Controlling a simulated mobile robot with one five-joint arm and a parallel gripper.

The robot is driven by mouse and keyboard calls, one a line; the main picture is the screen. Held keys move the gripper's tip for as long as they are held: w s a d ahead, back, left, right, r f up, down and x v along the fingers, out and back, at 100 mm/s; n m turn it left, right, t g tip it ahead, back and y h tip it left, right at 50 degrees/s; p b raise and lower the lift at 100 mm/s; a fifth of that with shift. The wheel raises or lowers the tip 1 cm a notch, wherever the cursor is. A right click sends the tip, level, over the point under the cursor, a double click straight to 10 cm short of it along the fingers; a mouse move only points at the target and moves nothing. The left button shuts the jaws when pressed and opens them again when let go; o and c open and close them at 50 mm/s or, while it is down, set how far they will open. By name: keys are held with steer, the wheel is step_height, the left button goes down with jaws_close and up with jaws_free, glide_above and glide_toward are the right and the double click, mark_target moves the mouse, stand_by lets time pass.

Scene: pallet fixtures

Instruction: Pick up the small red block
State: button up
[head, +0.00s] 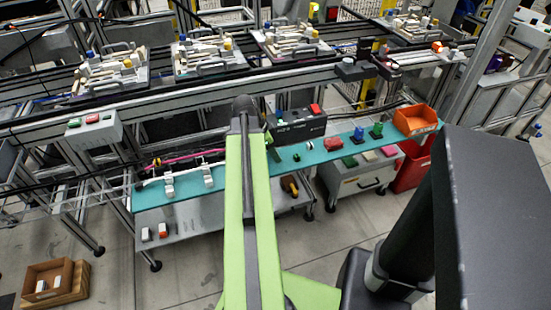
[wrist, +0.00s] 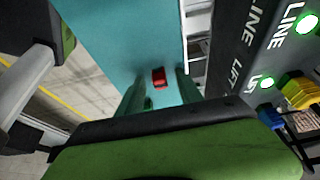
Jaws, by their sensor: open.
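In the wrist view, a small red block (wrist: 158,76) lies on a teal shelf surface (wrist: 120,35). My gripper (wrist: 160,95) is open, with one finger on each side of the picture area below the block. The block shows in the gap between the fingers, a little beyond their near parts; I cannot tell the height gap or see any contact. I cannot pick out this block there.
A dark control box (wrist: 255,50) with green lights stands right of the shelf; it also shows in the head view (head: 300,124). An orange bin (head: 416,120) and blue (head: 358,134) and green (head: 376,130) pieces are on the shelf's right. White fixtures (head: 168,186) stand left.

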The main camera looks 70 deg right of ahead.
jaws_close()
steer(key=shift+r, duration=0.1)
steer(key=shift+r+p, duration=0.4)
steer(key=shift+p, duration=0.05)
step_height(320, 180, up, 4)
steer(key=p, duration=0.3)
steer(key=shift+f+p, duration=0.15)
steer(key=shift+p, duration=0.2)
steer(key=s+d+r+p, duration=0.2)
steer(key=s+r+p, duration=0.4)
steer(key=s, duration=0.5)
steer(key=shift+s+d+r, duration=0.15)
steer(key=shift+s+r, duration=0.05)
steer(key=shift+s, duration=0.05)
